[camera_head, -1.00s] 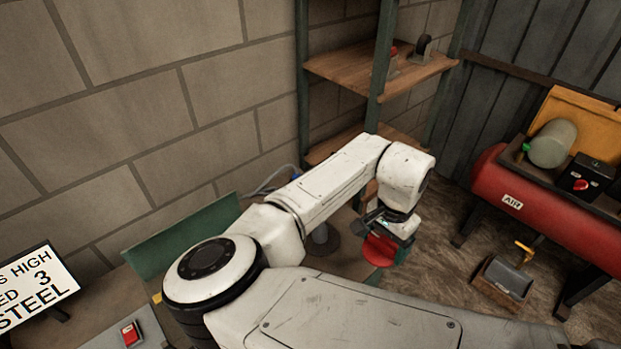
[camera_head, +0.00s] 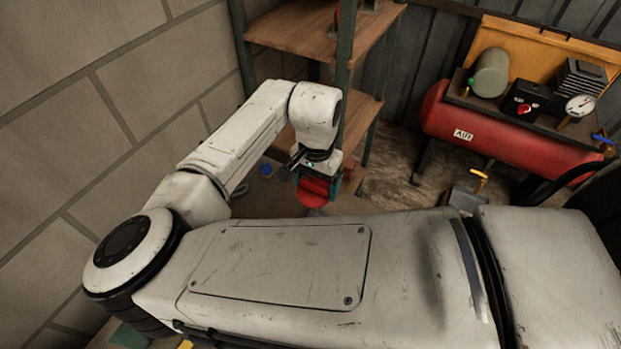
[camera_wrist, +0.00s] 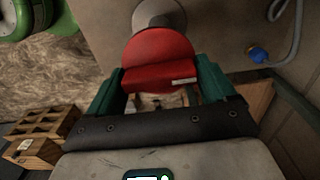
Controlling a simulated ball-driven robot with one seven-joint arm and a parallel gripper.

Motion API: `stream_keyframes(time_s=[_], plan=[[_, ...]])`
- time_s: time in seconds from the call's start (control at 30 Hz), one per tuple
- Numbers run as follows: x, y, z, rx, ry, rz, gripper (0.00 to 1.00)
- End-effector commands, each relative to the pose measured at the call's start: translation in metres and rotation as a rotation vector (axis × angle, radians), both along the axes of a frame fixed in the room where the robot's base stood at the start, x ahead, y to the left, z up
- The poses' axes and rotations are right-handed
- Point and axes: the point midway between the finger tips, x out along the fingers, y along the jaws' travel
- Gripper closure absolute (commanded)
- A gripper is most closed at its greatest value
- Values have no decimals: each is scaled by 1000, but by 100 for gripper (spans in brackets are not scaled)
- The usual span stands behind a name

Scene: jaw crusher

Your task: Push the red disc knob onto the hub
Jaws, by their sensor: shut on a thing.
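The red disc knob (camera_wrist: 160,55) is held between the two green fingers of my gripper (camera_wrist: 160,88) in the wrist view. In the head view the red disc knob (camera_head: 313,193) shows below my gripper (camera_head: 318,180), at the end of my bent arm. A round grey piece (camera_wrist: 158,14), which looks like the hub, lies just beyond the disc at the top of the wrist view. The disc covers part of it. I cannot tell whether they touch. My gripper and arm hide most of that spot in the head view.
A wooden shelf rack (camera_head: 318,30) stands behind my gripper. A red air tank (camera_head: 480,135) is at the right. The wrist view shows a wooden pallet (camera_wrist: 45,135), a green round machine part (camera_wrist: 30,18) and a blue fitting (camera_wrist: 258,55) on a grey hose.

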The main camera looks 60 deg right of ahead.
Motion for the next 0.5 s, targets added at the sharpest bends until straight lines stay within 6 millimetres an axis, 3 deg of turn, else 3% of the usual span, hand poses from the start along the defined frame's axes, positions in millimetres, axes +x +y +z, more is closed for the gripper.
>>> stream_keyframes(time_s=[0.27,0.5], plan=[[0,0,-4,0,0,0,43],[0,0,-19,1,0,0,43]])
